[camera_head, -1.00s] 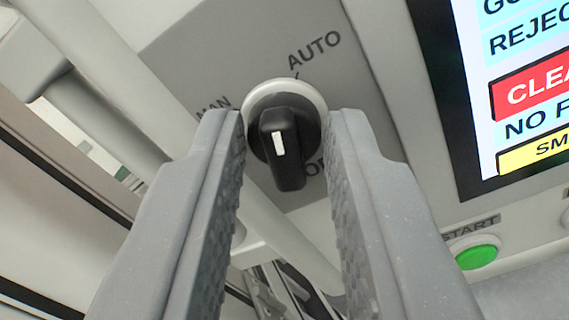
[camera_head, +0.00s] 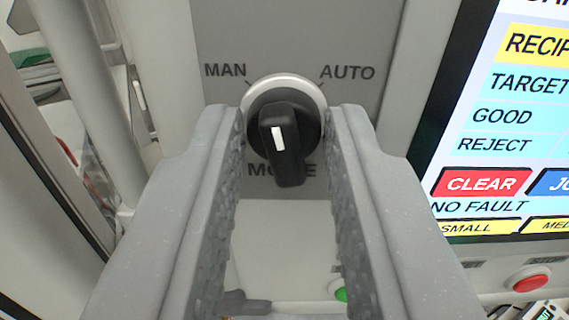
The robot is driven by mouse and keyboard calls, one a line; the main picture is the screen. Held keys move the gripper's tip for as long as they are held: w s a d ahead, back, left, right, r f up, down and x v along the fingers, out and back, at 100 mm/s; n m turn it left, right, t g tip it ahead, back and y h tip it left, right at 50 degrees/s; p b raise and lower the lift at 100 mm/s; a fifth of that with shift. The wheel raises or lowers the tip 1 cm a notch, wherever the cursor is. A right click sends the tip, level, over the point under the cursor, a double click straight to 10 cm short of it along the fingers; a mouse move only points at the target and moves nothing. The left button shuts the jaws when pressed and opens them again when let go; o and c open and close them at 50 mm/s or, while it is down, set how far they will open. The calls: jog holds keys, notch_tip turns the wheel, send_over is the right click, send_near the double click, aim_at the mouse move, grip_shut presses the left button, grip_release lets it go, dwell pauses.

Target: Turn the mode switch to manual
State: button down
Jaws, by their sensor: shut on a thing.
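The mode switch is a black knob (camera_head: 287,160) with a white mark, set in a pale round collar (camera_head: 285,82) on a grey label plate (camera_head: 292,40). MAN is printed at its upper left and AUTO at its upper right. A label below is partly hidden by the knob. The white mark points almost straight up, slightly left, between MAN and AUTO. My gripper (camera_head: 287,122) is shut on the knob, one grey finger on each side.
A touchscreen (camera_head: 500,130) with coloured buttons is to the right. Below it is a red button (camera_head: 527,280). A green button (camera_head: 341,294) is partly hidden behind my right finger. A pale post (camera_head: 85,100) stands to the left.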

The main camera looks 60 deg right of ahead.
jog(key=shift+r+n, duration=0.2)
jog(key=shift+n, duration=0.5)
jog(key=n+p, duration=0.2)
jog(key=n, duration=0.2)
jog(key=shift+r+n+p, duration=0.15)
jog(key=shift+n+p, duration=0.15)
jog(key=shift+w+a+n+p, duration=0.1)
jog(key=shift+n+p, duration=0.7)
jog(key=shift+n, duration=0.5)
jog(key=shift+f, duration=0.3)
jog(key=c, duration=1.2)
grip_release()
jog(key=shift+c, duration=0.2)
